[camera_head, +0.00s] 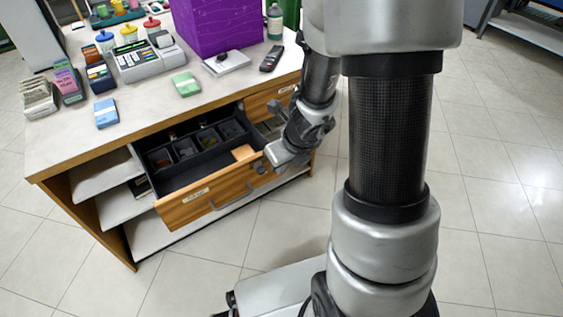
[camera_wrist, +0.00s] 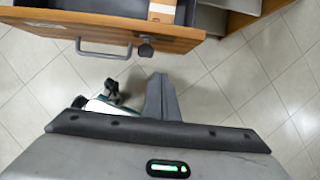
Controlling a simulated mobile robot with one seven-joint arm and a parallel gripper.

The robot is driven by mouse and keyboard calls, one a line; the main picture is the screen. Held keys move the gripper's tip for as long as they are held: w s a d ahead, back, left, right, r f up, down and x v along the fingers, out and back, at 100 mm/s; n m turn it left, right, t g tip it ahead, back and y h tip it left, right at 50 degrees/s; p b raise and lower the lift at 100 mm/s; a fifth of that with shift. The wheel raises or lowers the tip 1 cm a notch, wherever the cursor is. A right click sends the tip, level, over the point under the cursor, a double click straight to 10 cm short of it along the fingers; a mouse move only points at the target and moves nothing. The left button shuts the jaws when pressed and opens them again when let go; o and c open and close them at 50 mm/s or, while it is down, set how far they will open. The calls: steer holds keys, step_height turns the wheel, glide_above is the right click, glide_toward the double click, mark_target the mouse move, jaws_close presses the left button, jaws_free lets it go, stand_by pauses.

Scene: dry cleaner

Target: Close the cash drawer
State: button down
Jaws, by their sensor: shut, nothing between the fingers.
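The cash drawer (camera_head: 205,198) is pulled out of the wooden counter. Its wood front carries a grey bar handle (camera_head: 234,197), a label and a dark round lock. Inside are black compartments, some with contents, and a tan block. In the wrist view the drawer front (camera_wrist: 75,31) lies across the top left, with the handle (camera_wrist: 103,51) and lock (camera_wrist: 146,47) showing. My gripper (camera_head: 271,161) is at the right end of the drawer front, outside it. In the wrist view my gripper (camera_wrist: 160,78) is shut and empty, with its tips just below the lock. Contact cannot be told.
Open shelves (camera_head: 122,203) lie left of the drawer. Another drawer (camera_head: 262,103) is behind my gripper. The tiled floor in front is clear.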

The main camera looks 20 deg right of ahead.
steer(key=w+a+f, duration=0.1)
steer(key=w+f, duration=0.3)
steer(key=w, duration=0.1)
steer(key=shift+w+a, duration=0.25)
steer(key=shift+a, duration=0.05)
